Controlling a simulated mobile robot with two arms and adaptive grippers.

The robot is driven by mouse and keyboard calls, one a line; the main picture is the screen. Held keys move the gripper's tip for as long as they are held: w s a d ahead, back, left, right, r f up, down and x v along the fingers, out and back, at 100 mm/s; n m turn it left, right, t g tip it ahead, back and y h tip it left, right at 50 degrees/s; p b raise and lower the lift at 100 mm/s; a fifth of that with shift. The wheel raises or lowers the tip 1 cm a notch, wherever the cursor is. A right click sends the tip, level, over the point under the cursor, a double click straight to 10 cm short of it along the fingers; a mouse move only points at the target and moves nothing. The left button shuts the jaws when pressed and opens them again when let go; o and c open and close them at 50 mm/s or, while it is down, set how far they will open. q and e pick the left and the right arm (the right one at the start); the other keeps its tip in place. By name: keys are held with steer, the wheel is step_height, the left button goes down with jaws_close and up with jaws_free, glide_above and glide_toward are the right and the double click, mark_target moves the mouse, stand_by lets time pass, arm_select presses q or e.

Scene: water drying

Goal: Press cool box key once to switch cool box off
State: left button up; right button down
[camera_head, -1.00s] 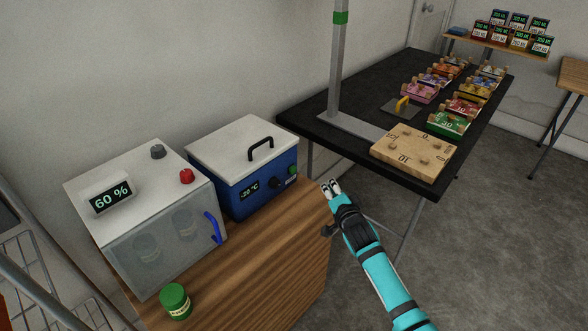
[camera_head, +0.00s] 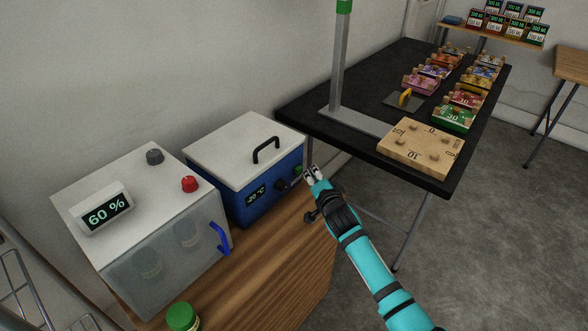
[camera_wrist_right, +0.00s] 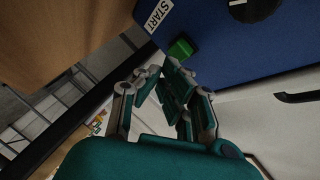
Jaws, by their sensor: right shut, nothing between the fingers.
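The cool box (camera_head: 243,198) is blue with a white lid and a black lid handle, and its display (camera_head: 255,194) reads -20 °C. Its green key (camera_head: 298,170) is at the right end of the front face, beside a black knob (camera_head: 281,184). In the right wrist view the green key (camera_wrist_right: 181,48) sticks out of the blue face near a START label (camera_wrist_right: 157,17). My right gripper (camera_head: 312,173) is shut and empty, its fingertips close in front of the key. I cannot tell whether they touch it. My left gripper is not in view.
A white cabinet (camera_head: 115,200) showing 60 % stands left of the cool box on a wooden table (camera_head: 265,268). A green-lidded jar (camera_head: 182,317) stands in front. A black table (camera_head: 368,116) with a wooden block (camera_head: 420,148) is behind right.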

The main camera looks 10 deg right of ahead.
steer(key=shift+s+d, duration=0.1)
steer(key=shift+d, duration=0.1)
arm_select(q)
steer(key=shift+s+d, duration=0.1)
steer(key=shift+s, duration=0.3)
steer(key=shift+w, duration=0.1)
arm_select(e)
steer(key=shift+a, duration=0.15)
stand_by(0.6)
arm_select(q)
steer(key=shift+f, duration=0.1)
arm_select(e)
steer(key=shift+w+a, duration=0.15)
steer(key=shift+w, duration=0.25)
